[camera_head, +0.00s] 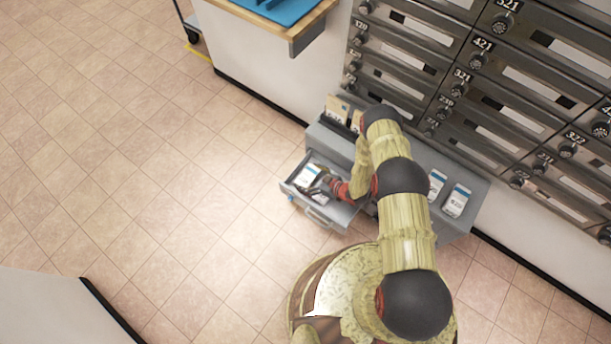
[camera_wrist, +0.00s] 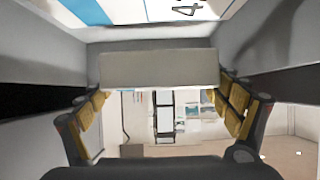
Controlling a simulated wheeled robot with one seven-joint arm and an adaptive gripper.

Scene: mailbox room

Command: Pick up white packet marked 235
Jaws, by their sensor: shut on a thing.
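My gripper (camera_head: 330,187) reaches into an open grey drawer (camera_head: 322,213) low in the scene. In the wrist view my gripper's yellow pads (camera_wrist: 160,88) press on the two sides of a pale, plain-sided packet (camera_wrist: 158,68); no number shows on that side. A white packet with a blue patch (camera_head: 307,175) shows in the drawer beside my gripper; I cannot tell whether it is the held one. The wrist view also shows a white face with blue and part of a number starting with 4 (camera_wrist: 187,8) at its top. I cannot read 235 anywhere.
Two white packets (camera_head: 456,200) (camera_head: 435,186) lie on the grey cabinet top at right. Brown packets (camera_head: 337,108) stand at its back left. Numbered mailboxes (camera_head: 480,70) line the wall. A wooden counter (camera_head: 300,25) is at the top. The tiled floor at left is clear.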

